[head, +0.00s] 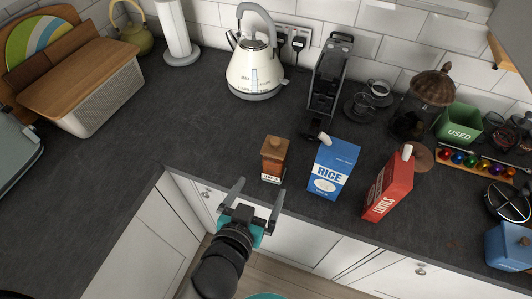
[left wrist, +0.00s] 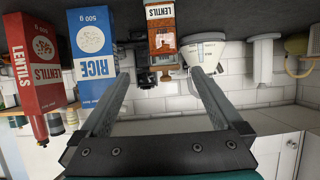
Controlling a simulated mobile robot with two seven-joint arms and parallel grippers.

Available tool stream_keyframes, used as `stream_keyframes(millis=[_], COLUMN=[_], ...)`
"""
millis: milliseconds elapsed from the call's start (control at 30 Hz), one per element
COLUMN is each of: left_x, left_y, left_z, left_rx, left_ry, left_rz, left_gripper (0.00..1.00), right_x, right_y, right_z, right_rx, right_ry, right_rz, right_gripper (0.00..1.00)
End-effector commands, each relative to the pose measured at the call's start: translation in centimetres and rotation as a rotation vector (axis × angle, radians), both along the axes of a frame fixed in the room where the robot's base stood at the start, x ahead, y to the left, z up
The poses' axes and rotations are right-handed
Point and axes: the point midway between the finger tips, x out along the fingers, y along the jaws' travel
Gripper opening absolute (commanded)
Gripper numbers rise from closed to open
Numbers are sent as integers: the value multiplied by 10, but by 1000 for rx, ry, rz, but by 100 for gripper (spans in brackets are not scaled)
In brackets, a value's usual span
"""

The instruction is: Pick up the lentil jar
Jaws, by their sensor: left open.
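The lentil jar (head: 274,160) is a small square jar with brown contents, a wooden lid and a white label. It stands upright near the front edge of the worktop. In the left wrist view the lentil jar (left wrist: 162,32) appears upside down, centred beyond the fingertips, its label reading LENTILS. My left gripper (head: 260,189) is open and empty, just in front of the worktop edge, with its fingers pointing toward the jar. In the left wrist view the open fingers (left wrist: 160,76) have nothing between them and do not touch the jar. My right gripper is not in view.
A blue rice box (head: 333,168) stands right of the jar, with a red lentils box (head: 389,183) farther right. A black coffee machine (head: 329,80) and a cream kettle (head: 255,68) stand behind. The worktop (head: 190,120) left of the jar is clear.

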Motion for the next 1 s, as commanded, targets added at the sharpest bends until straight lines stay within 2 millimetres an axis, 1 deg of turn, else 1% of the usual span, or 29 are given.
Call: stream_keyframes(millis=[33, 133, 700, 833, 1000], left_x=[1, 7, 79, 88, 92], left_y=[-1, -2, -21, -23, -25], left_z=[8, 8, -26, -29, -32], left_rx=[-5, -8, -7, -8, -8], left_ry=[-10, -18, -17, -16, -14], left_rz=[1, 2, 2, 2, 3], left_gripper=[100, 100, 100, 100, 100], right_x=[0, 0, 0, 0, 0], right_y=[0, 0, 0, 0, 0], right_z=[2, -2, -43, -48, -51], right_rx=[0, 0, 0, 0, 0], right_ry=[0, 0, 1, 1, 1], right_rz=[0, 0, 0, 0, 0], right_gripper=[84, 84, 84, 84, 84])
